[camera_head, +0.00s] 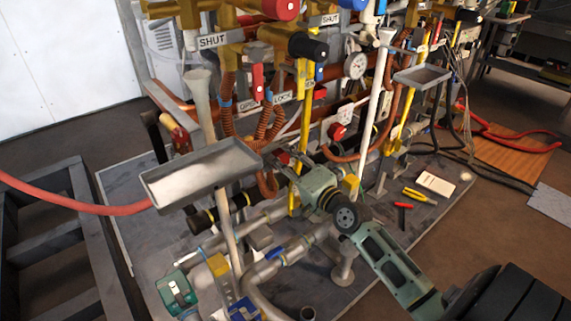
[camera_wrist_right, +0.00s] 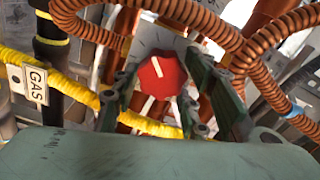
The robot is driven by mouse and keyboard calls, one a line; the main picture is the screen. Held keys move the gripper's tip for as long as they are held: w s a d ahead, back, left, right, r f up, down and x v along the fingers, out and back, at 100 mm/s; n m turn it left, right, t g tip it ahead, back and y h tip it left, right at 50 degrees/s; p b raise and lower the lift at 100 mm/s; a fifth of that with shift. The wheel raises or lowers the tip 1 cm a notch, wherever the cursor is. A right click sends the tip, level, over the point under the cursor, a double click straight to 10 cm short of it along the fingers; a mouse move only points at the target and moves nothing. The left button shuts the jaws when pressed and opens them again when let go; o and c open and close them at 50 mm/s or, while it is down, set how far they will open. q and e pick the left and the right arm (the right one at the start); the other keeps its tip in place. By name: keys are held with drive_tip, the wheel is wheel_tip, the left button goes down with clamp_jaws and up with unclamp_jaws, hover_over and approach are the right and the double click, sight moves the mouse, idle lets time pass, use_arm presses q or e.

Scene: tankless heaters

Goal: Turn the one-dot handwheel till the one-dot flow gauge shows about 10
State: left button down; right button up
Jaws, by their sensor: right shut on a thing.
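A red handwheel (camera_wrist_right: 160,76) with a white line on its face sits in front of a grey plate in the right wrist view. My right gripper (camera_wrist_right: 157,84) is shut on it, with one dark green finger on each side. In the head view, my right gripper (camera_head: 287,163) reaches in from the lower right among the pipes and largely hides this wheel. Another red knob (camera_head: 337,131) sits on a white plate further right. A round white gauge (camera_head: 355,66) stands at the upper middle; its reading and any dots are too small to tell. My left gripper is out of view.
Copper corrugated hoses (camera_wrist_right: 215,25) and a yellow hose (camera_wrist_right: 80,92) with a GAS tag (camera_wrist_right: 35,84) crowd the gripper. A grey tray (camera_head: 205,172) stands to its left.

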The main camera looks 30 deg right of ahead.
drive_tip(key=o, duration=1)
drive_tip(key=shift+f, duration=0.35)
drive_tip(key=shift+o, duration=0.5)
drive_tip(key=shift+r, duration=0.1)
drive_tip(key=shift+r, duration=0.1)
drive_tip(key=shift+s, duration=0.15)
drive_tip(key=s, duration=1.1)
drive_tip(key=shift+s+d, duration=0.35)
drive_tip(key=shift+d, duration=0.1)
drive_tip(key=shift+c, duration=0.6)
